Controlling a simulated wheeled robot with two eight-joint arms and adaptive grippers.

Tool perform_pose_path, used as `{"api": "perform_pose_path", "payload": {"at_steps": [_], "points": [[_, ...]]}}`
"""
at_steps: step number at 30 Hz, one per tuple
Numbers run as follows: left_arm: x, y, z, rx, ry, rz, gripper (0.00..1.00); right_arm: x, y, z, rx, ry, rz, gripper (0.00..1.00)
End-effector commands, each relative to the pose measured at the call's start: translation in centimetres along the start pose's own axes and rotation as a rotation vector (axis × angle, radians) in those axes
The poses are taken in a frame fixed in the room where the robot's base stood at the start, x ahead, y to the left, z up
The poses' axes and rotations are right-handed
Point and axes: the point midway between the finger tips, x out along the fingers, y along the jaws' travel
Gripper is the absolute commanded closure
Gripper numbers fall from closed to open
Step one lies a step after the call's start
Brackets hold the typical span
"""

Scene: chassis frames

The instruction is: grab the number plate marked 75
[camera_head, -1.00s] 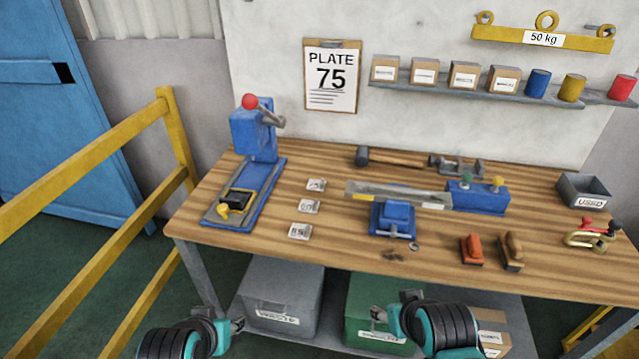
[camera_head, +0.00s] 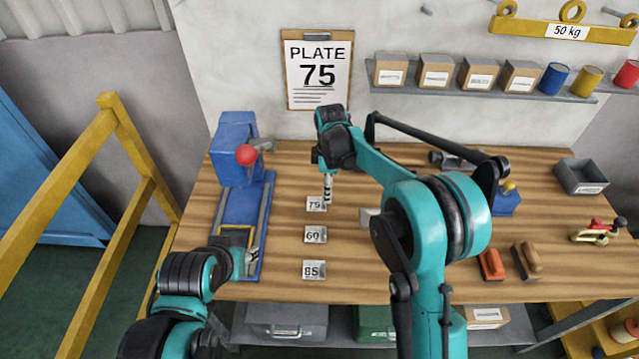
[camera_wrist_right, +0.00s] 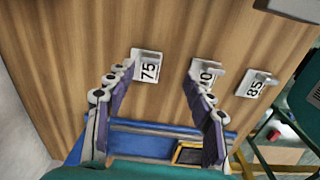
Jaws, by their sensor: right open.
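The plate marked 75 (camera_head: 316,204) lies on the wooden bench, the farthest of three small pale plates in a column. It also shows in the right wrist view (camera_wrist_right: 147,68). One finger partly covers the 60 plate. My left gripper (camera_head: 251,256) is beside the blue press base; its jaws are unclear.
The blue press (camera_head: 236,150) with a red-knobbed lever stands left of the plates. My right arm hides much of the bench's middle. An orange block (camera_head: 491,265) and grey bin (camera_head: 583,178) are at right. A clipboard (camera_head: 317,76) on the wall reads PLATE 75.

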Motion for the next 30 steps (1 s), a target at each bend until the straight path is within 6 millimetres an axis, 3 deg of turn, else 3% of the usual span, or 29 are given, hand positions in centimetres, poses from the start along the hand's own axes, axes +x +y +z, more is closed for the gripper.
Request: {"api": "perform_pose_path", "payload": {"at_steps": [4,14,22,30], "points": [[-0.4,0.0,-0.2,0.0,0.0,0.0,0.6,1.2,0.6,-0.9,-0.062,-0.008,-0.024,0.47],[0.5,0.0,0.4,0.0,-0.001,0.0,0.6,4.6,0.6,-0.9,-0.069,-0.008,-0.026,0.47],[1.8,0.0,1.3,0.0,0.0,0.0,0.6,8.5,0.9,-0.8,-0.068,-0.008,-0.025,0.47],[1.7,0.0,1.3,0.0,0.0,0.0,0.6,9.0,0.8,-0.8,-0.067,-0.008,-0.025,0.47]]}}
